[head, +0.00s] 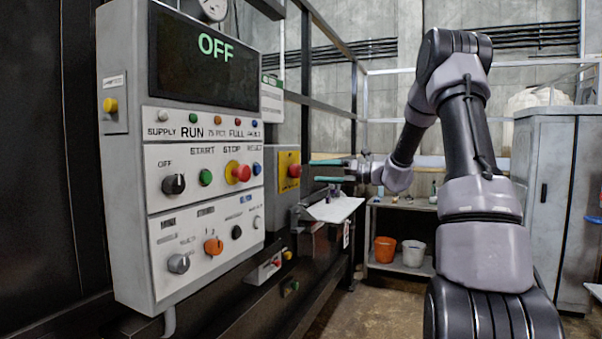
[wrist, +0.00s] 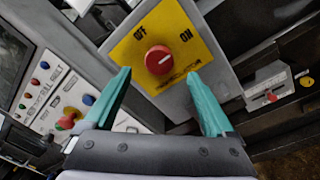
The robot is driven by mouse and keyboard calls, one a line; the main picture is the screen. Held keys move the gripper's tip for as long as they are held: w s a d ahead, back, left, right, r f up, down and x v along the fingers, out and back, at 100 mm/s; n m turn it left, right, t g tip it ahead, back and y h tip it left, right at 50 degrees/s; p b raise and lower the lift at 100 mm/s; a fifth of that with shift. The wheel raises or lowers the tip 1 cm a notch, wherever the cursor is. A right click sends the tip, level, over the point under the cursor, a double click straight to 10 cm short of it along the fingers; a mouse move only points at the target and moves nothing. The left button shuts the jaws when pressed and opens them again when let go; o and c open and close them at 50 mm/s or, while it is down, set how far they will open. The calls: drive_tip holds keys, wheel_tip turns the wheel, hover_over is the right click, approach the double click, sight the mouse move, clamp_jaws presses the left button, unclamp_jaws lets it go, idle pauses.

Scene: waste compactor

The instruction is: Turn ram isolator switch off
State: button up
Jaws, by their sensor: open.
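The ram isolator switch is a red round knob (wrist: 159,60) on a yellow plate (wrist: 133,51) marked OFF at the upper left and ON at the upper right. A pale pointer mark on the knob points right, toward the ON side. In the head view the red knob (head: 294,171) faces right on its yellow plate, just right of the control panel. My gripper (head: 327,171) is open and empty, its teal fingers pointing at the knob from the right with a gap between. In the wrist view, my gripper (wrist: 158,76) has one finger each side of the knob, apart from it.
The control panel (head: 205,127) with its OFF display, buttons and selectors stands left of the switch. A small box with a red button (wrist: 269,97) is right of the plate. A sloped pale tray (head: 335,209) lies below my gripper. Buckets (head: 385,249) stand on a shelf behind.

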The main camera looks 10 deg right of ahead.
sight(299, 171)
drive_tip(key=x, duration=0.6)
drive_tip(key=shift+w+a, duration=0.15)
drive_tip(key=shift+a, duration=0.2)
drive_tip(key=c, duration=1.4)
